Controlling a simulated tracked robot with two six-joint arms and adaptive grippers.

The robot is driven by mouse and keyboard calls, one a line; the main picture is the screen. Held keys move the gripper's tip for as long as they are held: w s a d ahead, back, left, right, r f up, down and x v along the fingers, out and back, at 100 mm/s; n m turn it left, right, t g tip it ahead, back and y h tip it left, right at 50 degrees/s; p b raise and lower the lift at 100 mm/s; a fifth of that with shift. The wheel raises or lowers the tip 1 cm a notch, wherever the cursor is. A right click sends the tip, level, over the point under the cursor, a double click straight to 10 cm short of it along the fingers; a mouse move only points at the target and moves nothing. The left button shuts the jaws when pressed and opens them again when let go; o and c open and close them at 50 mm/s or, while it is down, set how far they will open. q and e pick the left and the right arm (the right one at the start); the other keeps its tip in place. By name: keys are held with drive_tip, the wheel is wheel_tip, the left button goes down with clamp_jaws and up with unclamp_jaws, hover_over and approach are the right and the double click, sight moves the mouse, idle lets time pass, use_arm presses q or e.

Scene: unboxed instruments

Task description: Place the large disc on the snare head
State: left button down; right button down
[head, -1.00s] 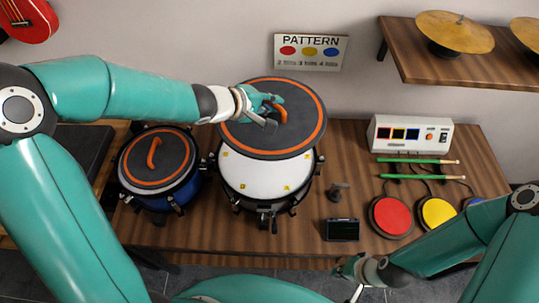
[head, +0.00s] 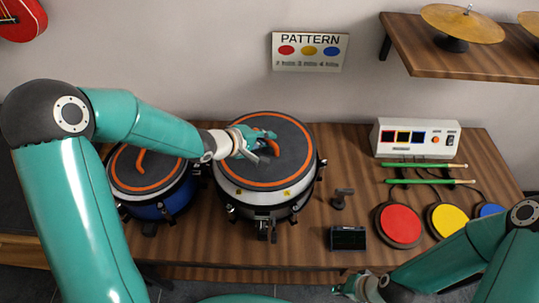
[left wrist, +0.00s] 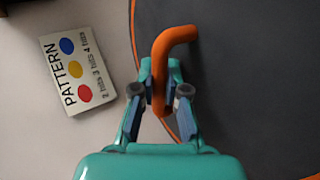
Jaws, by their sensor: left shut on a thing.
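The large disc (head: 290,150) is dark grey with an orange ring and an orange handle. It lies over the snare drum (head: 262,212) and covers most of its white head. A thin white strip with yellow marks shows along the front. I cannot tell whether the disc touches the head. My left gripper (head: 268,147) is shut on the disc's handle; in the left wrist view the orange handle (left wrist: 172,45) sits between the fingers (left wrist: 165,98). My right gripper (head: 347,290) is low at the front, away from the drums, its fingers unclear.
A blue drum with a smaller orange-ringed disc (head: 140,170) stands at left. A small black stand (head: 341,199), a dark display box (head: 347,238), coloured pads (head: 398,224), green sticks (head: 420,182) and a white control box (head: 415,138) are at right. A cymbal shelf (head: 445,68) overhangs the back right.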

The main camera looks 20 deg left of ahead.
sight(261, 151)
use_arm(q)
drive_tip(key=shift+f+b, duration=0.35)
drive_tip(key=shift+f, duration=2)
drive_tip(key=c, duration=1.2)
unclamp_jaws()
drive_tip(key=p+v, duration=0.1)
drive_tip(key=v, duration=1.1)
drive_tip(key=shift+s, duration=0.1)
drive_tip(key=shift+s+f, duration=0.1)
